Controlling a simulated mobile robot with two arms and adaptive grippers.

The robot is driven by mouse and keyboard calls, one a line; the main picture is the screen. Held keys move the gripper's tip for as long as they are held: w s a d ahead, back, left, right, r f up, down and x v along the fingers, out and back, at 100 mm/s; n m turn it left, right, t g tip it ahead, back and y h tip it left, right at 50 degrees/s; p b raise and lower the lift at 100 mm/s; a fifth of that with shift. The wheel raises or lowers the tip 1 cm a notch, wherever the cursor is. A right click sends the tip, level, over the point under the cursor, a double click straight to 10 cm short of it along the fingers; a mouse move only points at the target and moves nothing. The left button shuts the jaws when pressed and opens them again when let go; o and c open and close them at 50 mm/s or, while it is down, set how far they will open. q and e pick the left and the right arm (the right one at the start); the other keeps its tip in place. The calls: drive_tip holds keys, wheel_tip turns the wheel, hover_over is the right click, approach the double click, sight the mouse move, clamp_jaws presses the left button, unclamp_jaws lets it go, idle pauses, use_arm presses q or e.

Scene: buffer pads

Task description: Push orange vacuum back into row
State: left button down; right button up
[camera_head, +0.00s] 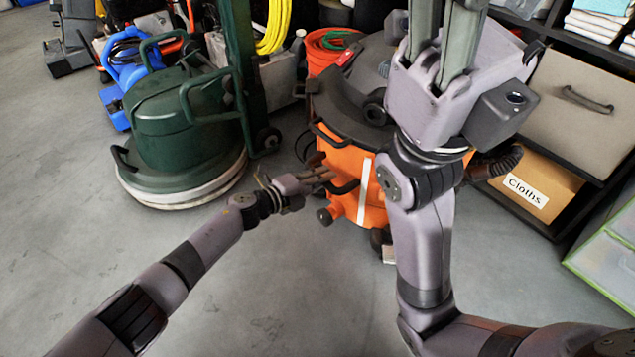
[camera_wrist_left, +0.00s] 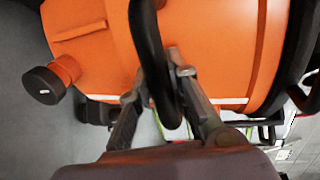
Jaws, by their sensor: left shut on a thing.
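The orange vacuum (camera_head: 345,165) with a black top stands on the floor at the middle, partly hidden behind my right arm. It fills the upper part of the left wrist view (camera_wrist_left: 222,45). My left gripper (camera_head: 326,178) is at the vacuum's left front side, shut on its black handle (camera_wrist_left: 150,50). In the left wrist view the fingers (camera_wrist_left: 160,80) sit on both sides of that handle. My right gripper (camera_head: 450,75) is raised close to the camera in front of the vacuum; its fingertips run out of the top of the view.
A green floor machine (camera_head: 180,120) stands left of the vacuum. A red bucket (camera_head: 325,48) and yellow hose (camera_head: 273,25) are behind. A shelf with a box labelled Cloths (camera_head: 530,190) is close on the right. The floor (camera_head: 270,290) in front is clear.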

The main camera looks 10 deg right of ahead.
use_arm(q)
drive_tip(key=shift+w+r, duration=0.15)
drive_tip(key=c, duration=2)
unclamp_jaws()
drive_tip(key=shift+d, duration=0.1)
drive_tip(key=shift+o, duration=1.4)
drive_tip(key=shift+d, duration=0.2)
drive_tip(key=shift+o, duration=1.2)
drive_tip(key=shift+a, duration=0.1)
drive_tip(key=shift+a, duration=0.15)
drive_tip(key=shift+a, duration=0.3)
drive_tip(key=v, duration=1.1)
drive_tip(key=shift+s, duration=0.35)
